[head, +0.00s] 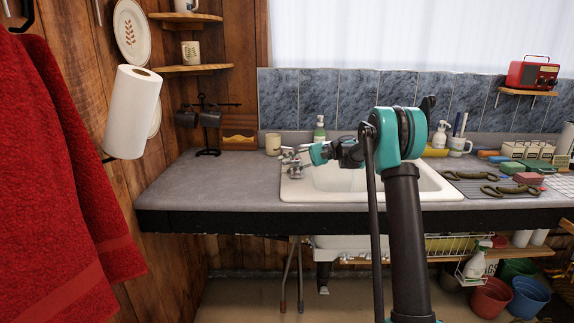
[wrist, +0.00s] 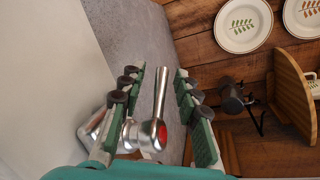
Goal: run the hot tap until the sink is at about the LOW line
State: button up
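The white sink (head: 345,192) is set in the grey counter, its inside partly hidden by my arm. No water level or LOW line can be made out. Metal taps (head: 292,172) stand at the sink's left end. In the wrist view, the hot tap's chrome lever (wrist: 160,95) with a red dot lies between my gripper's (wrist: 160,78) two green fingers. The fingers are open, with a gap visible on the lever's right side. The left finger overlaps the tap body in the picture; contact cannot be told. In the head view my gripper (head: 302,153) is at the taps.
A green soap bottle (head: 319,130) and a beige cup (head: 273,144) stand behind the taps. A dark mug stand (head: 207,130) is further left. A drying mat (head: 490,187) with tack pieces lies right of the sink. The counter's left front is clear.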

jog(key=v, duration=1.2)
